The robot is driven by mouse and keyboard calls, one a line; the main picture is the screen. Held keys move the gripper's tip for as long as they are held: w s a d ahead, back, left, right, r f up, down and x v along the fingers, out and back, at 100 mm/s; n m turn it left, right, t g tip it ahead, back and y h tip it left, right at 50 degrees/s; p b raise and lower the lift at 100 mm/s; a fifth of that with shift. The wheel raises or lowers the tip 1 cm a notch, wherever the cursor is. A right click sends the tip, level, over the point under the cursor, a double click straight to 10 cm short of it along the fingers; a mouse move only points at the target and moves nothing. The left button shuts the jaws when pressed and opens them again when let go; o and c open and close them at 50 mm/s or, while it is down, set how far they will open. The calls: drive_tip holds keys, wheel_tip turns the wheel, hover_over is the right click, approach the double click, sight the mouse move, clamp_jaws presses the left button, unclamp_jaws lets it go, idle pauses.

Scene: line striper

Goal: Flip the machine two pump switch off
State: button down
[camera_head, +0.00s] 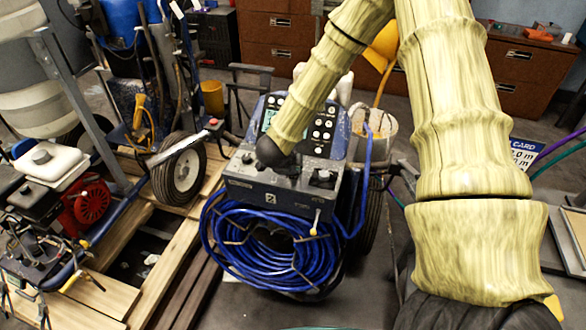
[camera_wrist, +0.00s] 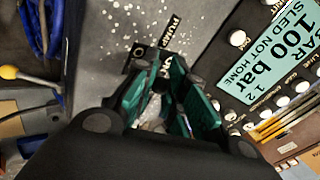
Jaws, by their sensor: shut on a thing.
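Machine two is the dark blue unit in the middle of the head view, with a "2" on the front of its control box (camera_head: 240,187). My gripper reaches down onto the left part of that box; its fingertips are hidden in the head view. In the wrist view my gripper (camera_wrist: 165,72) has its teal fingers drawn together at the pump switch's dark plate (camera_wrist: 140,52), beside a PUMP label (camera_wrist: 169,32) on the speckled grey top. It is shut on the switch. The lever is mostly hidden between the fingers, so its position cannot be told.
A button panel (camera_head: 323,124) stands behind the box, and a coiled blue hose (camera_head: 225,245) hangs in front. A yellow-tipped lever (camera_head: 316,215) sticks out at the front. Another machine with a red engine (camera_head: 88,203) is at left. Brown drawers (camera_head: 280,35) line the back.

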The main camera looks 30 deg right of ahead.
drive_tip(key=shift+s, duration=0.1)
drive_tip(key=c, duration=1.4)
unclamp_jaws()
drive_tip(key=shift+v, duration=4)
drive_tip(key=shift+f, duration=0.1)
